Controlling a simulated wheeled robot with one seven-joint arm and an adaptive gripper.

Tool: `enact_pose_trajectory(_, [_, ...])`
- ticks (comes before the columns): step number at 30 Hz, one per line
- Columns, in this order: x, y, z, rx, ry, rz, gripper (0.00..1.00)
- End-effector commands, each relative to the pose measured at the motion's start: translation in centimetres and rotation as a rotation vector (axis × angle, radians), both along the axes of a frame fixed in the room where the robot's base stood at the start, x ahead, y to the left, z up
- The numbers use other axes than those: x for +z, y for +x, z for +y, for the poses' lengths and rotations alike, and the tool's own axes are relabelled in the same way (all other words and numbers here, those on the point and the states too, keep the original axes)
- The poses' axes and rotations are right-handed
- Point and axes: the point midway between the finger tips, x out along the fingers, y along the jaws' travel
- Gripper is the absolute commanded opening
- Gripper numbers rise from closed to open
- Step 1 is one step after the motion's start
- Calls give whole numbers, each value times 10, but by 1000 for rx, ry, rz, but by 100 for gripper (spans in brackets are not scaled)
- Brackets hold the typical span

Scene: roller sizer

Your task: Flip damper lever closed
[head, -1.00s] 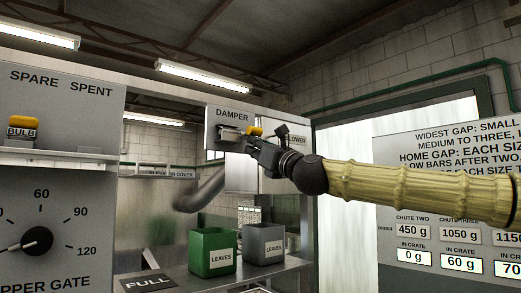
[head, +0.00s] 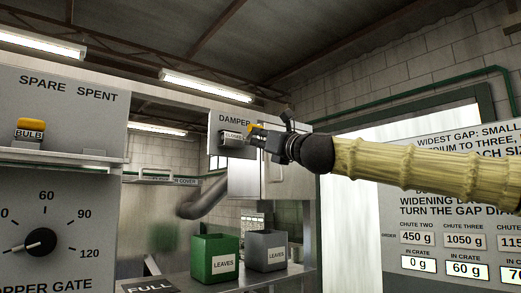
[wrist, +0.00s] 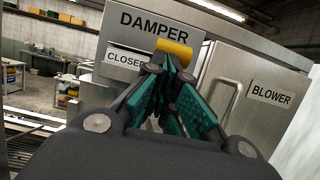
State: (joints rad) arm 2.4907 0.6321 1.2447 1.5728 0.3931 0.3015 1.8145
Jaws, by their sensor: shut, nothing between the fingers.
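The damper panel (head: 218,121) is a grey box face marked DAMPER, and it fills the upper middle of the wrist view (wrist: 110,77). Its lever has a yellow handle (wrist: 174,50), which also shows in the head view (head: 256,127). A CLOSED plate (wrist: 127,58) sits left of the handle. My gripper (wrist: 172,66) is shut and empty, its teal-padded fingertips just below the handle and overlapping it in the picture. I cannot tell whether they touch. In the head view my gripper (head: 258,139) covers part of the lever, so its pivot is hidden.
A cabinet door marked BLOWER (wrist: 270,96) with a bar handle is right of the panel. The hopper gate dial (head: 41,242) is far left.

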Motion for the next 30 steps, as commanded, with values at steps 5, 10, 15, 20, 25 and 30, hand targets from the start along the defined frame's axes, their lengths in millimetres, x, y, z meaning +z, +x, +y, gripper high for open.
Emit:
enact_pose_trajectory(5, [7,0,0,-1,1,1,0])
enact_pose_trajectory(10, [12,0,1,0,-1,1,0])
enact_pose_trajectory(15, [15,0,0,0,-1,0,0])
enact_pose_trajectory(20, [16,1,0,-1,0,1,0])
enact_pose_trajectory(25, [16,1,0,-1,0,1,0])
enact_pose_trajectory(30, [16,1,0,-1,-1,0,0])
